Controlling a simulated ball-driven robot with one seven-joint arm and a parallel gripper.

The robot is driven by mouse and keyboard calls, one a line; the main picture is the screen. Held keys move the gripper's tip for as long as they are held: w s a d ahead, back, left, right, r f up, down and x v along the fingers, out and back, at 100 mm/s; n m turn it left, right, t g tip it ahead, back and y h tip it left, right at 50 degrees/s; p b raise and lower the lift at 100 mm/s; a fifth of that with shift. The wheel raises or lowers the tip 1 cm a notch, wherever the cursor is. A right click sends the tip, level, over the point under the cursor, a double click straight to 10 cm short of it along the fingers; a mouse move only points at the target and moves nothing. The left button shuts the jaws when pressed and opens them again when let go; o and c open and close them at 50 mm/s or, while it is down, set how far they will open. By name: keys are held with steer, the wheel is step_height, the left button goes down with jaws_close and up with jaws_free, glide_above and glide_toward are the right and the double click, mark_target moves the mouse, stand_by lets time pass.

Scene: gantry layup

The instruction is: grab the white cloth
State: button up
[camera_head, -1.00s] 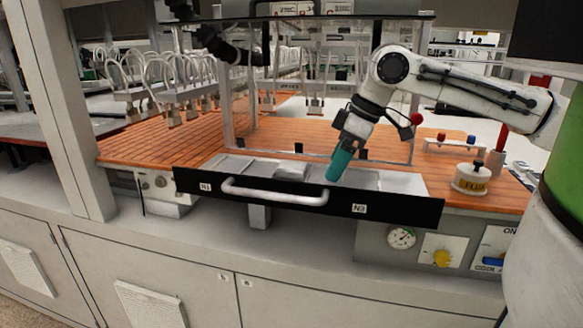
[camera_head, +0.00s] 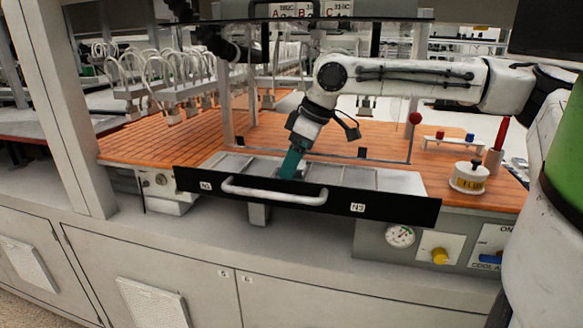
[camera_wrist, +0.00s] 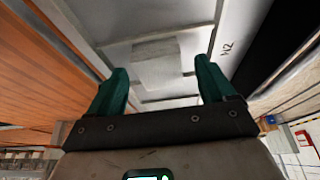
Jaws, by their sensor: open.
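The white cloth (camera_wrist: 155,60) shows in the wrist view as a pale folded pad on the grey floor of the tray compartment beside the N2 label. It lies ahead of my gripper (camera_wrist: 160,66), between the lines of the two teal fingers. The fingers are spread apart with nothing held. In the head view, my gripper (camera_head: 291,164) points down into the middle of the drawer tray (camera_head: 347,178) and hides most of the cloth. I cannot tell whether the fingers touch it.
The drawer has a black front (camera_head: 390,206) with a white bar handle (camera_head: 275,192) and thin compartment walls. An orange slatted bench (camera_head: 150,145) lies behind. To the right stand a white FLUX pot (camera_head: 468,179) and a rack of small coloured items (camera_head: 450,143). Wire hooks hang at left.

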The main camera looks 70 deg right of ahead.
steer(key=shift+c, duration=0.3)
steer(key=c, duration=1)
steer(key=shift+c, duration=0.3)
steer(key=shift+r, duration=0.15)
